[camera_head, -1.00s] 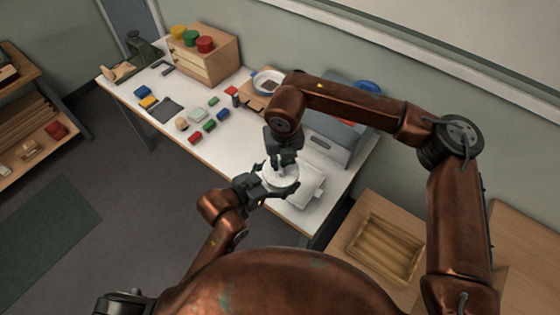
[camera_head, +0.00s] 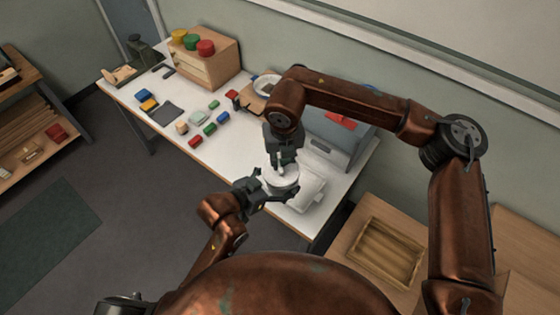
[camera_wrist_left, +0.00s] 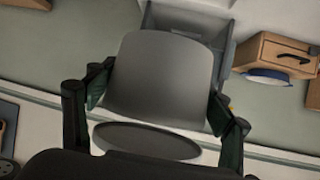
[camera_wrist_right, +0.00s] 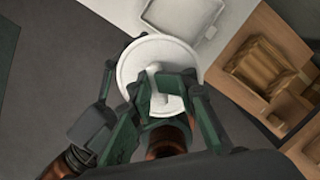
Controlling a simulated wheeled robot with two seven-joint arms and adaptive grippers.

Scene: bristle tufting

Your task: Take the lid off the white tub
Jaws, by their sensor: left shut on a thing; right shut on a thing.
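The white tub (camera_wrist_left: 160,75) stands out as a grey, shaded body between the fingers of my left gripper (camera_wrist_left: 158,105), which is shut on its sides. The round white lid (camera_head: 283,179) has an upright knob; it also shows as a white disc in the right wrist view (camera_wrist_right: 140,62). My right gripper (camera_head: 281,166) comes down from above and is shut on the lid's knob. In the left wrist view, the lid's dark disc (camera_wrist_left: 147,141) appears apart from the tub's edge, with a thin gap between. The tub's inside is hidden.
A flat white box (camera_head: 308,192) lies on the white table (camera_head: 222,152) just right of the tub. A grey toolbox (camera_head: 340,138) stands behind. Several coloured blocks and a wooden drawer box (camera_head: 208,62) are farther left. A wooden tray (camera_head: 385,253) lies at the lower right.

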